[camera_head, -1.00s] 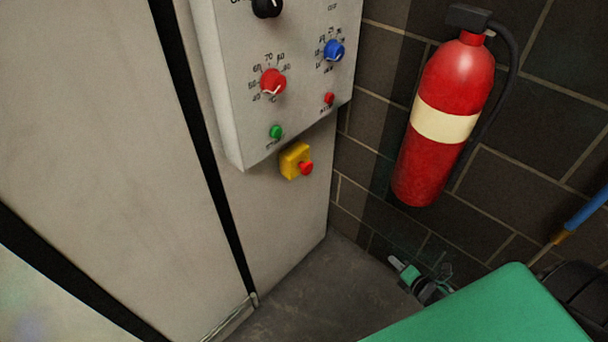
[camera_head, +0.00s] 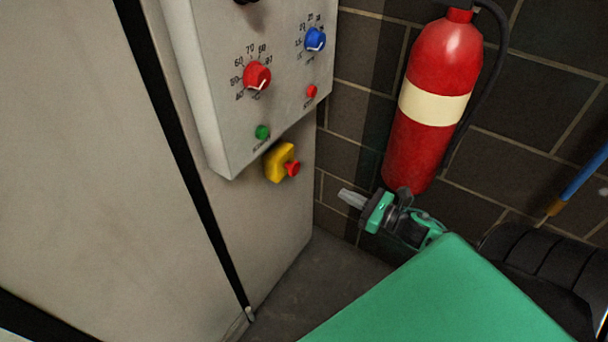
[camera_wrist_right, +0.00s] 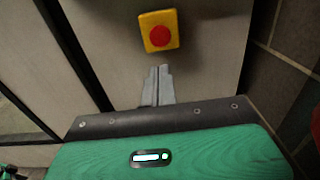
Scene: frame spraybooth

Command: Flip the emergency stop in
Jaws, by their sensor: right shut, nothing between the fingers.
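The emergency stop is a red button on a yellow box (camera_head: 280,163), mounted on the light cabinet wall just below the control panel. In the right wrist view the yellow box with its round red button (camera_wrist_right: 158,31) faces me, just beyond the fingertips. My right gripper (camera_head: 343,194) is shut and empty, to the right of and lower than the button in the head view. Its closed fingers also show in the right wrist view (camera_wrist_right: 160,72), pointing towards the button with a gap between. My left gripper is not in view.
The control panel (camera_head: 215,120) carries a red dial (camera_head: 257,76), a blue dial (camera_head: 315,39), a green button (camera_head: 262,132) and a small red button (camera_head: 311,91). A red fire extinguisher (camera_head: 428,145) hangs on the dark brick wall, close behind my right wrist.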

